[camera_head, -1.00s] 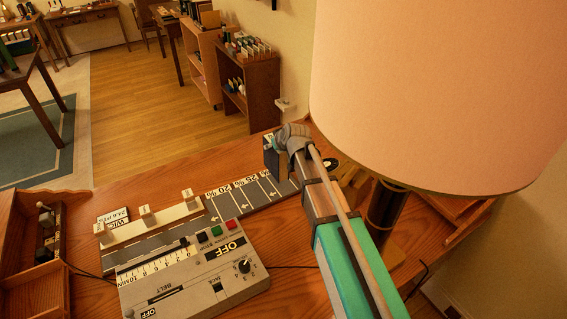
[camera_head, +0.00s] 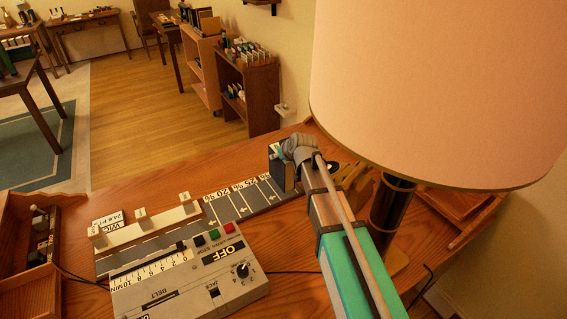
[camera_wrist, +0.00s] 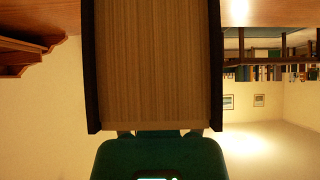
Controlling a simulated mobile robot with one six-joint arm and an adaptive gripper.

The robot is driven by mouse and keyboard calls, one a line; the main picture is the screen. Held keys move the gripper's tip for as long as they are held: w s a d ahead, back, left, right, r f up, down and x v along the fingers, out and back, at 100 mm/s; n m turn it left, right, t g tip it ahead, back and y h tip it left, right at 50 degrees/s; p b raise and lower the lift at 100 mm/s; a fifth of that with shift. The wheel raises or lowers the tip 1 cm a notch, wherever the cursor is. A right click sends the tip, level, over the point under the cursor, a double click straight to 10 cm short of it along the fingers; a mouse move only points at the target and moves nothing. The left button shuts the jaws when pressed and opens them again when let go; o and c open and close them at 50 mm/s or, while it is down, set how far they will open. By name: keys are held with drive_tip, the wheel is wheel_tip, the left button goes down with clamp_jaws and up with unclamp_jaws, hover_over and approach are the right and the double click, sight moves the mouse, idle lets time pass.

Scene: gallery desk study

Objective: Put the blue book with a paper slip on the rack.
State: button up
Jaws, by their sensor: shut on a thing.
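My gripper (camera_head: 285,152) is shut on a dark book (camera_head: 281,171), held by one edge over the back part of the desk. No paper slip can be made out, and the dim light leaves the cover's blue uncertain. A row of upright books on top of the dark bookcase (camera_head: 262,97) may stand in a rack, but it is too small to tell.
A large lampshade (camera_head: 430,90) hangs close to the right of my arm. A control box (camera_head: 190,280) and a marked belt strip (camera_head: 240,204) lie on the desk (camera_head: 150,165). A lighter shelf (camera_head: 203,70) stands beyond, with open wooden floor (camera_head: 150,90) to its left.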

drive_tip(key=shift+f+b, duration=0.85)
drive_tip(key=shift+f, duration=0.3)
drive_tip(key=o, duration=1.3)
drive_tip(key=shift+o, duration=0.2)
drive_tip(key=shift+r, duration=0.1)
drive_tip(key=p+v, duration=0.8)
drive_tip(key=v, duration=0.4)
